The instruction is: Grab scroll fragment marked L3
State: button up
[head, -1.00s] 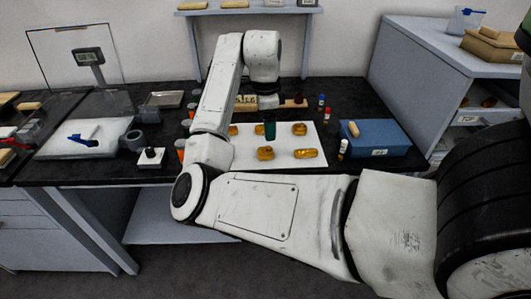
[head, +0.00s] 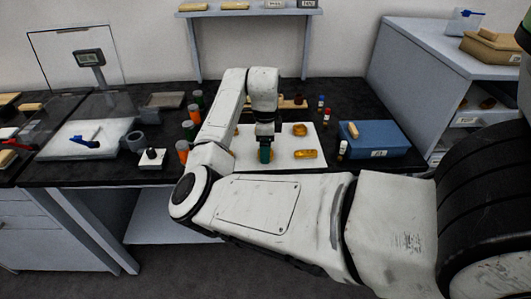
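Several amber-gold fragments lie on a white sheet (head: 292,166) on the dark bench. One fragment (head: 300,129) is at the right rear of the sheet and another (head: 305,154) at the right front. No L3 mark is legible at this size. My gripper (head: 265,155) points down at the front middle of the sheet, left of the right front fragment. It covers most of a fragment there; only slivers of gold show beside the teal fingers. Whether the fingers touch it or are closed on it cannot be told. My arm hides the left part of the sheet.
A blue box (head: 377,139) with a small tan piece on top stands right of the sheet. Small vials (head: 342,150) stand between them. A wooden rack (head: 290,103) is behind.

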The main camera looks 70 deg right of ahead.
jog(key=shift+f, duration=0.75)
jog(key=shift+c, duration=0.3)
jog(key=c, duration=1.1)
